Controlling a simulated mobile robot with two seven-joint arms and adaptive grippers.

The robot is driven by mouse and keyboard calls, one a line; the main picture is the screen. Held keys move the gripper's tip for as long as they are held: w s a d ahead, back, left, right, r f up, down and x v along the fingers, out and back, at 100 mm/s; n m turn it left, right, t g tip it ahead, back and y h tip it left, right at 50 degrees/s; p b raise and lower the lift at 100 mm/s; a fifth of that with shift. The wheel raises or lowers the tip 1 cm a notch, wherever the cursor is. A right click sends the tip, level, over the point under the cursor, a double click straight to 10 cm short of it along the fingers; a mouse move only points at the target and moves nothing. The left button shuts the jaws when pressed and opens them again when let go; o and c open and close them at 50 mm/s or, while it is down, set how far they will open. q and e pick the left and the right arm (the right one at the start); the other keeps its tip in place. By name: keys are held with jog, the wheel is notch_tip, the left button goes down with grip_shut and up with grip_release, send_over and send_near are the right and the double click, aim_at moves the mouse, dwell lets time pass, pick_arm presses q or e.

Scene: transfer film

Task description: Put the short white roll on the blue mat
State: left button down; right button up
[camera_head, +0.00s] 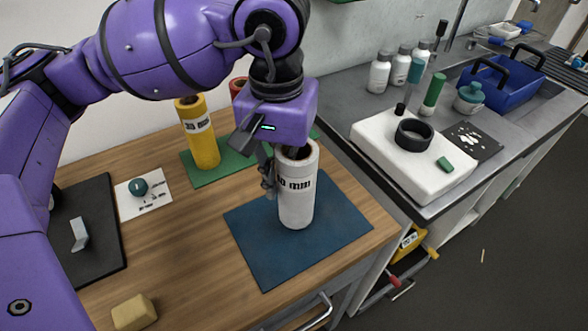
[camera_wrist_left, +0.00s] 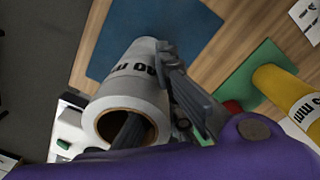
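The short white roll (camera_head: 296,200), marked with "mm" print, is upright over the blue mat (camera_head: 255,250); its lower end appears to be on the mat, though a small gap cannot be ruled out. My left gripper (camera_head: 274,172) is at its upper end, straddling the roll's wall. In the left wrist view the white roll (camera_wrist_left: 143,85) shows its open brown core with one finger inside; the other finger lies along the outside, against the wall. The blue mat (camera_wrist_left: 110,30) shows behind it. My right gripper is not in view.
A yellow roll (camera_head: 201,140) stands on a green mat (camera_head: 208,176), with a red roll (camera_head: 239,88) behind my arm. A black board (camera_head: 95,225), a white card (camera_head: 150,197) and a tan block (camera_head: 134,312) lie left. The counter right holds bottles, a white block (camera_head: 390,155) and a blue basket (camera_head: 500,88).

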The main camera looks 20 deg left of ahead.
pick_arm(q)
jog(key=shift+f, duration=0.95)
jog(key=shift+f, duration=0.2)
jog(key=c, duration=2)
grip_release()
jog(key=shift+s, duration=0.1)
jog(key=shift+r, duration=0.1)
notch_tip(320, 180, up, 12)
jog(key=shift+r, duration=0.15)
